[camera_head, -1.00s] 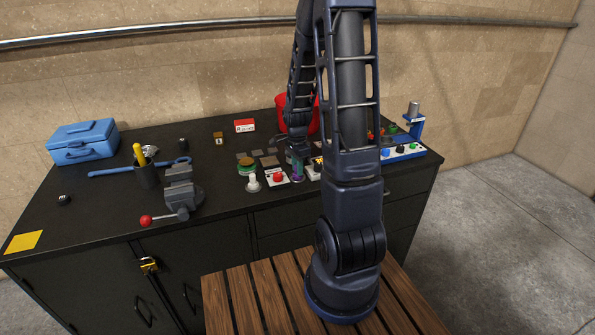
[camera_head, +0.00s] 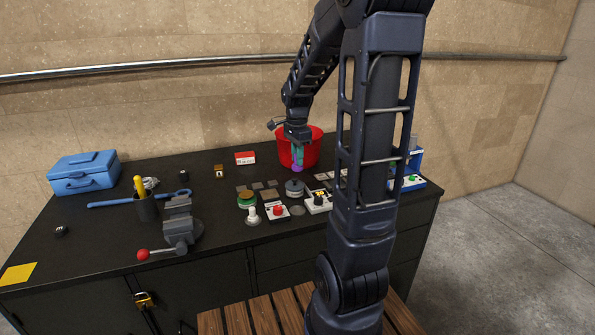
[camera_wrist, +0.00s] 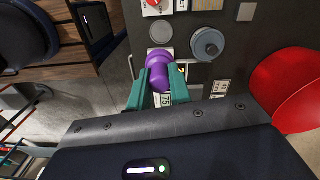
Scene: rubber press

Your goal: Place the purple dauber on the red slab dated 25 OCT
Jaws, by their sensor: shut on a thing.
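The purple dauber (camera_head: 298,167) is held below my gripper (camera_head: 297,149), which hangs above the bench in front of the red bucket. In the wrist view the dauber (camera_wrist: 161,64) sits between the two teal fingers of my gripper (camera_wrist: 159,84), which are shut on it. Its knobbed end points away from the palm. I cannot make out a red slab dated 25 OCT. Small grey slabs (camera_head: 258,185) lie on the bench, with their dates too small to read. My arm hides part of the bench's right side.
The red bucket (camera_head: 311,152) stands close behind the dauber. A vise (camera_head: 178,225) stands left.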

